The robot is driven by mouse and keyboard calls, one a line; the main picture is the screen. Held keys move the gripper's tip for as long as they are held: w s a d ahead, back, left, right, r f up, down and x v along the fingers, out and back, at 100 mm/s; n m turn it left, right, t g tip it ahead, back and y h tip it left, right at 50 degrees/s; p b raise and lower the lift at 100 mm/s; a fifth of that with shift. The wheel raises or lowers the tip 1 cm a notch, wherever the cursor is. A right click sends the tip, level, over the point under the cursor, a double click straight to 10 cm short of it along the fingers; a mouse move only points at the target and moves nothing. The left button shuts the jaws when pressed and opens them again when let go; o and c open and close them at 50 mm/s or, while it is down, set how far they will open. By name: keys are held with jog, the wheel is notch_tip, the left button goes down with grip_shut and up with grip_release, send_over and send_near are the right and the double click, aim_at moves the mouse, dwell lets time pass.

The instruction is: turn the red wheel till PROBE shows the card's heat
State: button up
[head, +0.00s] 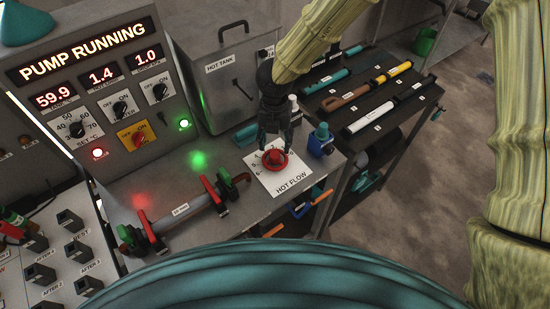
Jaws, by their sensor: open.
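The red wheel (275,160) sits on a white card marked HOT FLOW (292,183) on the metal bench, with a dial scale partly visible around it. My gripper (275,148) points down over the wheel with its fingers apart, one to each side of it. I cannot tell whether the fingertips touch the wheel. The panel's top display (85,50) reads PUMP RUNNING. The red readouts below it show 59.9 (54,95), 1.4 (102,75) and 1.0 (148,54). Their small labels are too small to read surely, and I make out no card giving a heat.
A blue bottle (321,142) stands close right of the wheel. A pipe section with red and green clamps (185,212) lies to the left. The HOT TANK (218,78) stands behind. A rack with pipes (375,120) is at right, and the floor beyond is clear.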

aim_at(275, 156)
jog(key=shift+f+b, duration=1.9)
jog(key=shift+f, duration=0.95)
jog(key=shift+f, duration=0.1)
jog(key=shift+s+f+b, duration=0.2)
jog(key=shift+f+b, duration=0.35)
jog(key=shift+f, duration=0.4)
jog(key=shift+o, duration=0.2)
